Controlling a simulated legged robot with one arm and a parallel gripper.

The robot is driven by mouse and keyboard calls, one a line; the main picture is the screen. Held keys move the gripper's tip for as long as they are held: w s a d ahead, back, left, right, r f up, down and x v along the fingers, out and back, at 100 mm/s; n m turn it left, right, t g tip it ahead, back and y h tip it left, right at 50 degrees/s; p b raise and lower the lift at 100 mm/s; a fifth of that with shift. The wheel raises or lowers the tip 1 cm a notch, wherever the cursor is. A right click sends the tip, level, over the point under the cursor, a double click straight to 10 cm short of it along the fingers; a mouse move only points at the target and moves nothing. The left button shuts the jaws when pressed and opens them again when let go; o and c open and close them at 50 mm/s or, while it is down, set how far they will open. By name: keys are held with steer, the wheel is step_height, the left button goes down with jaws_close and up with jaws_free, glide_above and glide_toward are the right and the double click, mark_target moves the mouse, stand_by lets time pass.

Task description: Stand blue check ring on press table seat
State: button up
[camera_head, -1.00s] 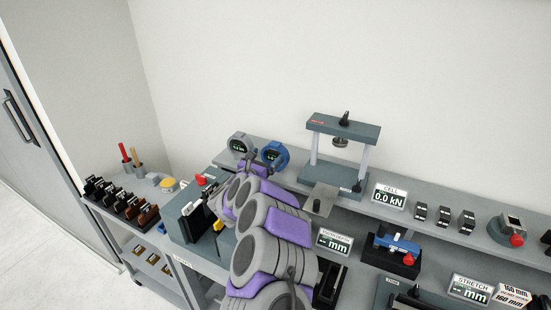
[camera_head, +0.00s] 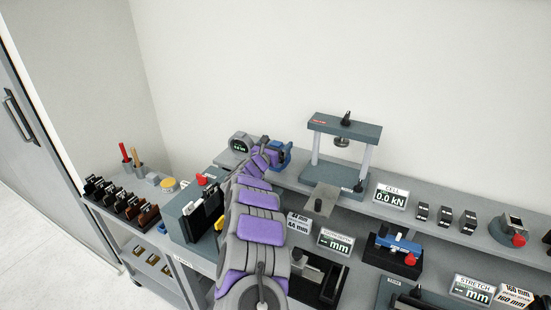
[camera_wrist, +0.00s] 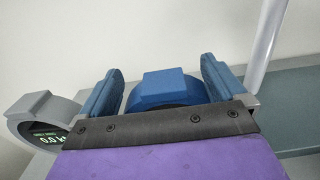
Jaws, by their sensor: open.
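The blue check ring (camera_head: 286,155) stands on the back shelf left of the press, partly hidden by my arm. In the wrist view its blue body (camera_wrist: 163,88) shows between the two blue fingers of my gripper (camera_wrist: 160,85). The fingers are open, one on each side of the ring, with visible gaps. The ring's lower part is hidden by my gripper body. The press (camera_head: 344,128) is a grey frame with two posts and a hanging platen. Its base (camera_head: 333,177) is bare between the posts; I cannot make out a distinct seat.
A grey gauge with a display (camera_head: 241,142) stands just left of the ring, also close in the wrist view (camera_wrist: 38,120). A press post (camera_wrist: 265,45) rises at the right. A flat plate (camera_head: 319,199) juts out in front of the press, and the cell display (camera_head: 390,196) stands right.

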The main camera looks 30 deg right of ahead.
steer(key=shift+w+d, duration=0.35)
steer(key=shift+d, duration=0.25)
steer(key=shift+c, duration=0.3)
